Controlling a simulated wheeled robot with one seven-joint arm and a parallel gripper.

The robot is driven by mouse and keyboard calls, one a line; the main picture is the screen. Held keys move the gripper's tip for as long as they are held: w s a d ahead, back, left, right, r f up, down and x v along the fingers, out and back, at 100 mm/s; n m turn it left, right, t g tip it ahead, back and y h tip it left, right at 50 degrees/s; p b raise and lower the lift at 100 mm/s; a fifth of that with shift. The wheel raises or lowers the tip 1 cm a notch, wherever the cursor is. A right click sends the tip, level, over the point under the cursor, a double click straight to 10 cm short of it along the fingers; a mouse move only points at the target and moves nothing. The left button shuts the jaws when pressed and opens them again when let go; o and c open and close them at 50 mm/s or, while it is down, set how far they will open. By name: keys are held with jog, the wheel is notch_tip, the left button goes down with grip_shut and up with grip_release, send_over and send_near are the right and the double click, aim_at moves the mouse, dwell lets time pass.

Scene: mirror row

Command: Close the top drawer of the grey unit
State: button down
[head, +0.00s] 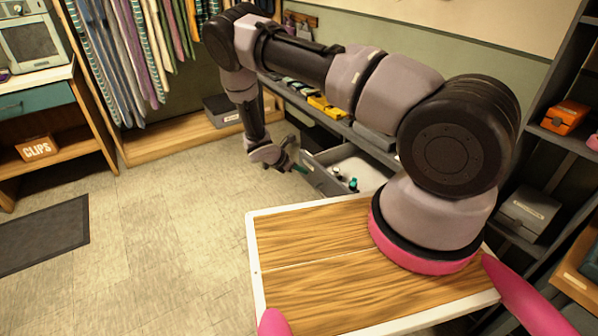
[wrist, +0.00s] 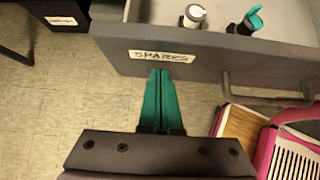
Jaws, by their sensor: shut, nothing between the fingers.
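The top drawer of the grey unit stands open, its grey front (head: 322,178) out over the floor. In the wrist view the drawer front (wrist: 205,62) carries a label reading "SPARES" and a bar handle (wrist: 268,100). My gripper (head: 301,169) is shut and empty, its teal fingers pointing at the outer face of the front. In the wrist view my gripper's tips (wrist: 160,72) are just below the label, left of the handle. I cannot tell whether they touch the front. The grey unit (head: 350,130) is partly hidden behind my arm.
A white-capped bottle (wrist: 194,15) and a teal-topped one (wrist: 247,20) stand in the drawer. A grey box (head: 222,109) sits on the low wooden platform at the back. Hanging clothes (head: 120,50) are at the back left. Open floor (head: 180,210) lies left of the drawer.

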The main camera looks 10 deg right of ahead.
jog(key=shift+d, duration=0.1)
send_over(345, 165)
jog(key=shift+s+a, duration=0.1)
jog(key=shift+a, duration=0.3)
jog(key=shift+d, duration=0.4)
jog(key=shift+d+r, duration=0.1)
jog(key=shift+d, duration=0.05)
